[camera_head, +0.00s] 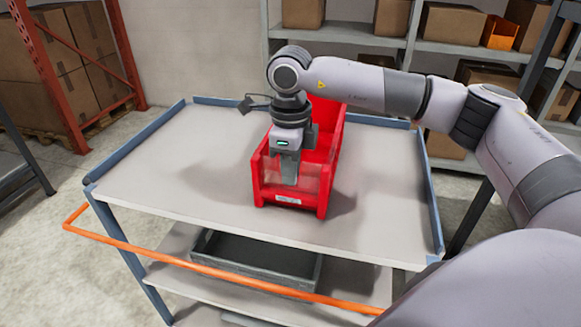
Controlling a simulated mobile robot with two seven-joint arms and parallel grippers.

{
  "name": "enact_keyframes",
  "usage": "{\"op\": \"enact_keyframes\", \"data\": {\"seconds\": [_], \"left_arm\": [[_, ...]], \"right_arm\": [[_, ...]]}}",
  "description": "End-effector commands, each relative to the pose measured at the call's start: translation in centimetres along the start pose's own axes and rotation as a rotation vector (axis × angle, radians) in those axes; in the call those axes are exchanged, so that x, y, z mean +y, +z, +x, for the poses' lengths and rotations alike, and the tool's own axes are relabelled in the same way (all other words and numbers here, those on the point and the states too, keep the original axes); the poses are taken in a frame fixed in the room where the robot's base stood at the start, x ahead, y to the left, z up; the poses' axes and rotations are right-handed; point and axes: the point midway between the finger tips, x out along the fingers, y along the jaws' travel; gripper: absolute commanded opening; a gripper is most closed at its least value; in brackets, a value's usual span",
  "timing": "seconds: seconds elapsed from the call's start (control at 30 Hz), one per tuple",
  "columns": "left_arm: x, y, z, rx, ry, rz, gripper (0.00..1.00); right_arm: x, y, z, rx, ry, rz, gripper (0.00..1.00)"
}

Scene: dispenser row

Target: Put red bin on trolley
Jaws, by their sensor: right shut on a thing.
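The red bin (325,185) stands upright on the grey top shelf of the trolley (190,165), right of the middle. My right gripper (284,180) reaches down at the bin's near end and is shut on its front wall. The fingertips are partly hidden against the bin's clear front panel. A shadow lies around the bin, and its underside is at or very close to the trolley top; I cannot tell if it bears its full weight there. My left gripper is not in view.
The trolley has raised blue edges at its sides and back and an orange handle bar (110,238) at the front. A dark tray (255,258) sits on its lower shelf. Shelves with cardboard boxes (450,22) stand behind. The trolley top's left half is clear.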

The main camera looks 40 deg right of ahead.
Motion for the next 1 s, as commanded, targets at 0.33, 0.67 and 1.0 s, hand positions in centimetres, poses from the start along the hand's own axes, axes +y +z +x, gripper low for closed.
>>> {"op": "enact_keyframes", "data": {"seconds": [0.33,0.67,1.0], "left_arm": [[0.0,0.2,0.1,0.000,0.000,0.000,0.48],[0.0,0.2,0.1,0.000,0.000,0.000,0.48],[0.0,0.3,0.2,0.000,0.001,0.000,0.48]], "right_arm": [[-0.1,0.1,0.3,-0.003,-0.003,0.000,0.00],[0.0,0.0,0.4,-0.001,-0.001,-0.001,0.34],[0.0,0.1,-2.3,-0.006,-0.004,-0.001,0.34]]}}
